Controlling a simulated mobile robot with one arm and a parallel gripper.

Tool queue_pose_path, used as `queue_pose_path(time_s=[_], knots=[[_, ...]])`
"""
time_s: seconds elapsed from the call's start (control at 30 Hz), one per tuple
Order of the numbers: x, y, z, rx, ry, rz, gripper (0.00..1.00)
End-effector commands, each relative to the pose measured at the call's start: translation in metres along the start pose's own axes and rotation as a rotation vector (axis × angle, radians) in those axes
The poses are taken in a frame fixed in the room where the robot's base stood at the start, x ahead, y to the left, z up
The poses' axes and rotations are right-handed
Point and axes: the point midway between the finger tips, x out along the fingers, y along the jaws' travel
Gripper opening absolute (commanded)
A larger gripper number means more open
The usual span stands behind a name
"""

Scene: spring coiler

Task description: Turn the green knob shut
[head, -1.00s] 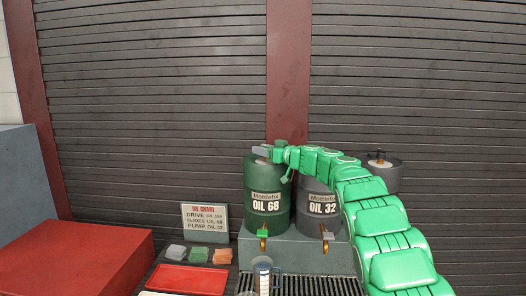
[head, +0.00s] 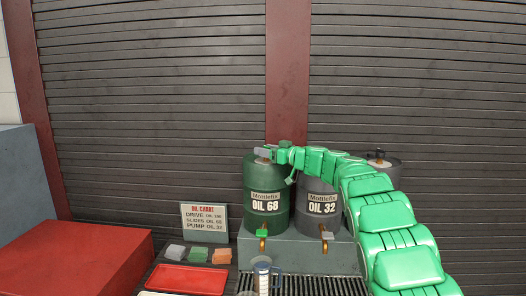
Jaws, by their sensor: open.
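The green knob (head: 262,234) sits on the brass tap at the lower front of the green drum marked OIL 68 (head: 266,222). A clear measuring jug (head: 263,277) stands below that tap, cut off by the picture's bottom edge. My gripper (head: 262,152) is open at the top of the OIL 68 drum, well above the knob and apart from it. Its fingers are small in the picture, and I cannot tell if they touch the drum top. My green arm reaches in from the lower right.
A grey drum marked OIL 32 (head: 320,222), with a grey-knobbed tap (head: 327,236), stands to the right, partly behind my arm. Another dark drum (head: 385,172) is behind my arm. An oil chart sign (head: 204,222), coloured blocks and a red tray (head: 188,279) are left. A grate (head: 318,288) lies below.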

Motion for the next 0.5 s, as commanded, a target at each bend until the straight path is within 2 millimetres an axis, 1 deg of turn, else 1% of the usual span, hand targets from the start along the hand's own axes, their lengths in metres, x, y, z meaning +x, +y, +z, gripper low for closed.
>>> queue_pose_path(time_s=[0.3, 0.5], knots=[[-0.037, 0.000, -0.001, -0.001, 0.001, 0.002, 0.61], [-0.052, -0.001, 0.000, -0.001, 0.000, -0.001, 0.61]])
